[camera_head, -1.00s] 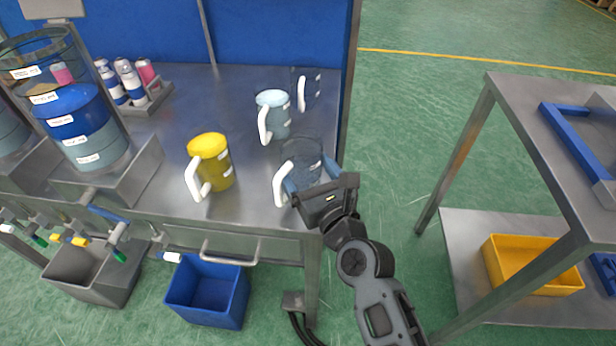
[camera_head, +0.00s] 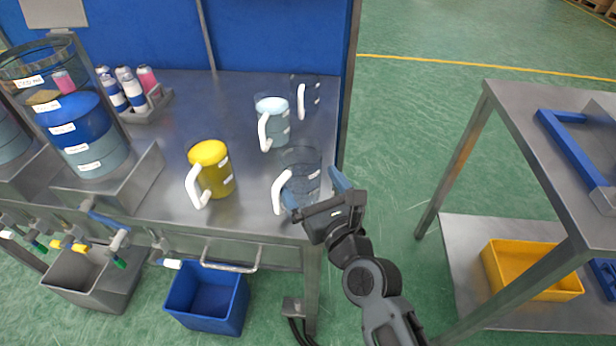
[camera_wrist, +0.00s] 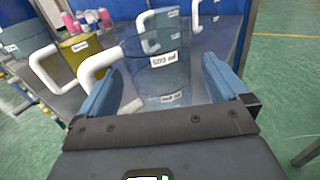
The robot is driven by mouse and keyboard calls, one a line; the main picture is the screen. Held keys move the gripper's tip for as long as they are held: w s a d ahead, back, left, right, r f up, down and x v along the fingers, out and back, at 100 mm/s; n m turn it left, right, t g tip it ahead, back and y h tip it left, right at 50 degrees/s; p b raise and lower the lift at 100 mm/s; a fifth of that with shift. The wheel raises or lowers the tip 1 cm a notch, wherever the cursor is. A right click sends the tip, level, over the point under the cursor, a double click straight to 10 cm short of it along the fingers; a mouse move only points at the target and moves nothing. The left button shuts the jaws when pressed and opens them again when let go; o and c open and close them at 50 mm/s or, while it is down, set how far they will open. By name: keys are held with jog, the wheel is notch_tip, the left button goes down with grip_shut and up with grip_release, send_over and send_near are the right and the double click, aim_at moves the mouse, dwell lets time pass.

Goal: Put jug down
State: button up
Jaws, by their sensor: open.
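A clear jug (camera_head: 300,176) with a white handle stands upright on the metal bench (camera_head: 255,215) near its front right corner. My gripper (camera_head: 318,194) is at the jug's near right side, with its blue fingers spread. In the wrist view the jug (camera_wrist: 160,72) shows between the fingers of my gripper (camera_wrist: 165,85), with a gap on the right side. On the left, the finger lies close to the white handle; I cannot tell whether they touch. The jug looks empty and shows a white label.
A yellow-filled jug (camera_head: 211,172) stands left of the clear jug. A pale blue jug (camera_head: 272,124) and another clear jug (camera_head: 306,95) stand behind. Open floor lies right of the bench.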

jog(key=v, duration=1)
jog(key=shift+p, duration=0.3)
jog(key=s+d+f+n+h, duration=0.3)
jog(key=s+d+n+h, duration=0.2)
jog(key=s+d+n, duration=1.05)
jog(key=s+d+r+n+h, duration=0.2)
jog(key=s+r+n, duration=0.2)
jog(key=s+n, duration=0.3)
jog(key=s+d+r+n+h, duration=0.1)
jog(key=s+r+n, duration=0.4)
jog(key=s, duration=0.6)
jog(key=shift+s+d+r+n+g+h, duration=0.3)
jog(key=shift+s+d+n+h, duration=0.1)
jog(key=shift+n, duration=0.95)
